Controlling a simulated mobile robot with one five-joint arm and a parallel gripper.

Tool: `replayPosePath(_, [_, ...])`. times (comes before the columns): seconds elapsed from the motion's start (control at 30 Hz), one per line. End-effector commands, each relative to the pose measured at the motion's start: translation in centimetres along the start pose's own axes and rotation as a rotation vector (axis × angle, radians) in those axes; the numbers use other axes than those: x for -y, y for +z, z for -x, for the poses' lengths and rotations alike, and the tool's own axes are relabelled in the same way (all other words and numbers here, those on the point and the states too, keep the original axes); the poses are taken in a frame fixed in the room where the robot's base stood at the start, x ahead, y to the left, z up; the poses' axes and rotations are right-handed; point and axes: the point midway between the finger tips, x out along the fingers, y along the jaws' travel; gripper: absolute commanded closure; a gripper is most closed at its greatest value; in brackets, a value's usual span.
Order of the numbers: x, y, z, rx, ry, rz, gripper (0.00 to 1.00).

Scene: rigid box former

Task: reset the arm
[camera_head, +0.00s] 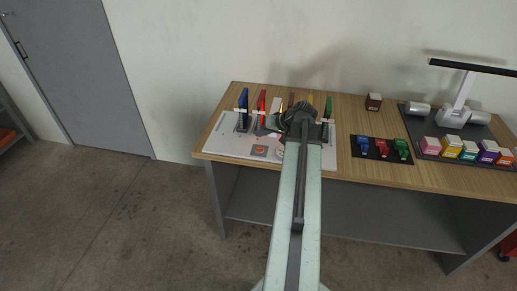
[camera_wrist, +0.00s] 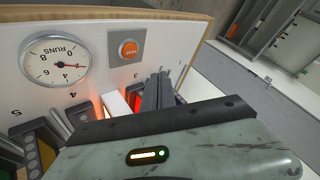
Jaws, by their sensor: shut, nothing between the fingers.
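My arm reaches forward over the white panel of the box former (camera_head: 227,143) on the wooden table. My gripper (camera_head: 270,122) is over the panel; its fingers are partly hidden by my wrist in the head view. In the wrist view my gripper (camera_wrist: 158,90) shows its fingers together with nothing seen between them. The panel carries an orange button on a grey plate (camera_head: 259,151) and a round dial marked RUNS (camera_wrist: 54,62). Blue (camera_head: 243,106), red (camera_head: 261,104) and green (camera_head: 328,107) upright pieces stand along the panel's back.
A dark mat (camera_head: 369,155) with blue, red and green pieces lies right of the panel. A small brown box (camera_head: 373,102) stands behind it. A dark tray (camera_head: 429,150) at right holds several coloured boxes and a lamp (camera_head: 459,100). Floor left of the table is clear.

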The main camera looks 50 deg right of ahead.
Motion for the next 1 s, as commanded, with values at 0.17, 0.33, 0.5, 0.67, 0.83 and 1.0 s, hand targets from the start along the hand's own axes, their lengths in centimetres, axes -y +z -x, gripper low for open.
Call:
replayPosePath(0.17, [0.0,0.0,0.0,0.000,0.000,0.000,1.00])
replayPosePath(0.33, [2.4,0.2,-1.6,0.022,-0.022,0.030,1.00])
replayPosePath(0.5, [13.4,2.8,-7.8,0.119,-0.117,0.163,1.00])
replayPosePath(0.67, [24.9,9.5,-13.0,0.266,-0.171,0.351,1.00])
replayPosePath(0.83, [34.3,19.6,-15.6,0.460,-0.154,0.548,1.00])
replayPosePath(1.0, [38.7,28.8,-15.3,0.627,-0.043,0.703,1.00])
